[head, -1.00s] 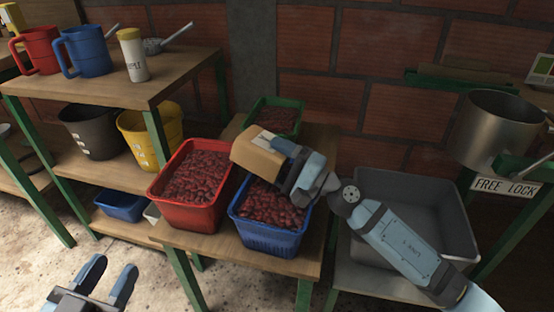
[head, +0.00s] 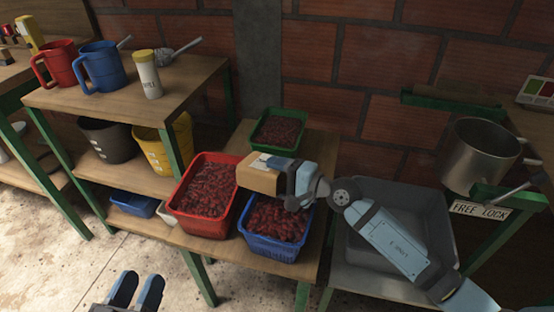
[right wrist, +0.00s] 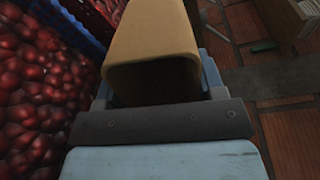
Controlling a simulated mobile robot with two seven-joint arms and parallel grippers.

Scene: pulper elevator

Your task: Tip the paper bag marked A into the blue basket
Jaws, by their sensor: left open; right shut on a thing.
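The paper bag (head: 259,180) is tan with a pale label on top; I cannot read its mark. It lies on its side above the back of the blue basket (head: 272,247), which holds red cherries. My right gripper (head: 288,177) is shut on the bag from the right. In the right wrist view the bag (right wrist: 150,40) fills the upper middle, with a dark end towards the camera. The blue basket's edge (right wrist: 84,22) and cherries show to its left. No falling contents are visible. My left gripper (head: 137,288) is open and empty, low over the floor.
A red basket (head: 205,228) of cherries stands left of the blue one, and a green basket (head: 278,146) stands behind, on the same wooden table (head: 232,252). A grey tub (head: 446,225) is to the right, below a metal pot (head: 480,160). A shelf (head: 190,75) with mugs is at left.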

